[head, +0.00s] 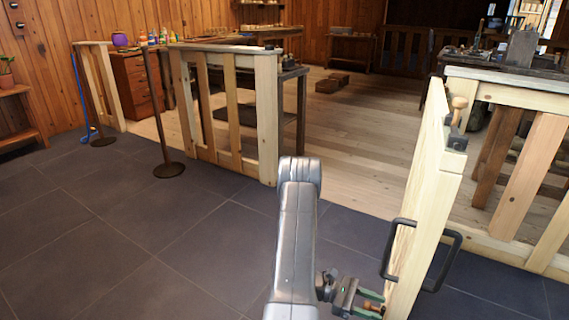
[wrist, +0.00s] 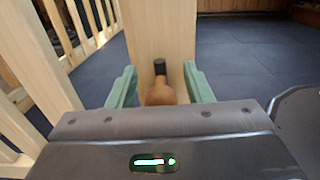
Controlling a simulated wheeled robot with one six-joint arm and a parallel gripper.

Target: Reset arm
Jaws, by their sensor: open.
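My gripper (head: 371,303) is low at the near face of a pale wooden gate (head: 424,205), by its bottom edge in the head view. Its two green fingers stand apart in the wrist view (wrist: 158,86). A rounded wooden knob (wrist: 160,93) with a dark end lies between the fingers, in front of a pale wooden panel (wrist: 163,35). Gaps show between the knob and both fingers. My grey arm reaches up from the bottom middle of the head view and hides part of the floor.
The gate stands swung out, edge toward me, with black handles (head: 448,265) on it. A slatted fence (head: 266,120) stands left of the opening. A dark post (head: 168,168) stands on the tiles. The tiled floor (head: 90,235) at left is clear. A workbench (head: 520,75) is at right.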

